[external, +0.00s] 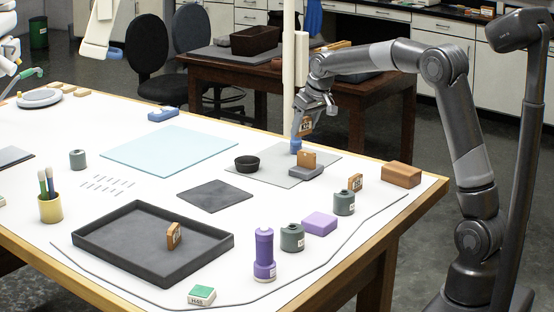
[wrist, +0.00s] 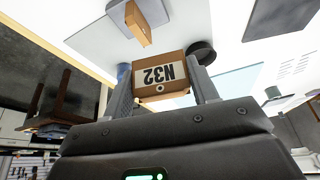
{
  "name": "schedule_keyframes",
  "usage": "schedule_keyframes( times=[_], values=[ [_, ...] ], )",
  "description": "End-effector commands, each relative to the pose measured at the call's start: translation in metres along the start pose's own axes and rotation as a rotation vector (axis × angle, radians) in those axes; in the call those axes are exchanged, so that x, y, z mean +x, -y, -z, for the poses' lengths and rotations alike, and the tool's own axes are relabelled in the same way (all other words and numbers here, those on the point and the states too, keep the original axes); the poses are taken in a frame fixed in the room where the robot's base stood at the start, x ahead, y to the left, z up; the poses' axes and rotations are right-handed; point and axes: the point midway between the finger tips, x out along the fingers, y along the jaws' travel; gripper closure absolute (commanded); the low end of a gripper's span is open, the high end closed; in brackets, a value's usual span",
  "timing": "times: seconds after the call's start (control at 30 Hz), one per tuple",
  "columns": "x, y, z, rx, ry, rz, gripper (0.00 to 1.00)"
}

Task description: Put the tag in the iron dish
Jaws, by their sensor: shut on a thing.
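My gripper (external: 304,120) is shut on a brown wooden tag (external: 306,127) and holds it above the grey mat's back edge. In the wrist view the tag (wrist: 160,73) sits between the fingers, its label reading N32 upside down. A small black round dish (external: 247,164), which looks like the iron dish, stands on the grey mat to the left of and nearer the camera than my gripper.
A wooden block on a grey base (external: 306,171) stands below my gripper, beside a small blue object (external: 296,146). Other wooden tags are in the dark tray (external: 110,258) and near the right edge (external: 355,182). A brown block (external: 401,175) stands at right.

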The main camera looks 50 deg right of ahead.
Motion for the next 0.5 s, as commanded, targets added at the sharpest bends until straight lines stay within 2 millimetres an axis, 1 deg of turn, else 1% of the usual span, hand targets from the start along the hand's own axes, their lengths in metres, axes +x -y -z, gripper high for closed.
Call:
schedule_keyframes(
  times=[0.03,0.1,0.2,0.3,0.4,0.5],
  values=[
    [0.005,-0.003,0.016,0.023,0.000,-0.010,0.68],
    [0.010,-0.007,0.036,0.059,-0.001,-0.025,0.68],
    [0.016,-0.012,0.060,0.108,-0.002,-0.046,0.68],
    [0.021,-0.017,0.078,0.150,-0.004,-0.063,0.68],
    [0.025,-0.020,0.090,0.179,-0.007,-0.076,0.68],
    [0.028,-0.022,0.097,0.198,-0.008,-0.084,0.68]
  ],
)
